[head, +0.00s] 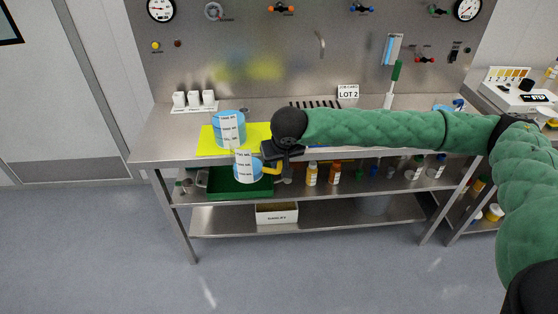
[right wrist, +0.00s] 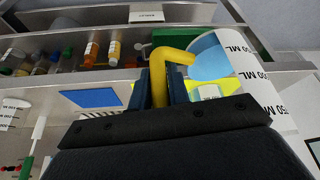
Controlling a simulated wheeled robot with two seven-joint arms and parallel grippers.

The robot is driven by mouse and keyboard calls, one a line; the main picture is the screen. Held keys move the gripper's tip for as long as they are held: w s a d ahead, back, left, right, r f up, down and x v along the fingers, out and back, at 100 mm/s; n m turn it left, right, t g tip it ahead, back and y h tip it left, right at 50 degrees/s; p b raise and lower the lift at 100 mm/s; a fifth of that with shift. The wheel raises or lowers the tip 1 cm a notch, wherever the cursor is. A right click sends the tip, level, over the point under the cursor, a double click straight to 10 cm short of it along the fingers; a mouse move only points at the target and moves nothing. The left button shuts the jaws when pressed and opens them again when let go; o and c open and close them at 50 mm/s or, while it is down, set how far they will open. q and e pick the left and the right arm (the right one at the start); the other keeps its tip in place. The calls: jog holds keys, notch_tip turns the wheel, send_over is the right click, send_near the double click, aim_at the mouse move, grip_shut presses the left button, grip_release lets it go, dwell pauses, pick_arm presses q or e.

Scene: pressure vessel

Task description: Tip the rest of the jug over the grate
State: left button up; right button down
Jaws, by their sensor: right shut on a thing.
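The jug (head: 246,174) is blue with a white marked band and a yellow handle. It is held in the air at the table's front edge, and looks roughly upright in the head view. My right gripper (head: 274,158) is shut on its handle (right wrist: 168,62), which shows between the fingers in the right wrist view. The jug's side (right wrist: 250,75) also shows there; what is inside it is hidden. The grate (head: 314,104) is a dark slotted strip at the back of the tabletop, partly hidden by my right arm. My left gripper is in no view.
A second, larger blue vessel (head: 229,130) with a marked band stands on a yellow mat (head: 206,143) behind the jug. A LOT 2 sign (head: 348,91) and white cups (head: 194,99) stand at the back. Bottles (head: 311,175) and a green tray (head: 225,188) are on the shelf below.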

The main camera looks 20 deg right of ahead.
jog(key=shift+r, duration=0.3)
jog(key=shift+a, duration=0.1)
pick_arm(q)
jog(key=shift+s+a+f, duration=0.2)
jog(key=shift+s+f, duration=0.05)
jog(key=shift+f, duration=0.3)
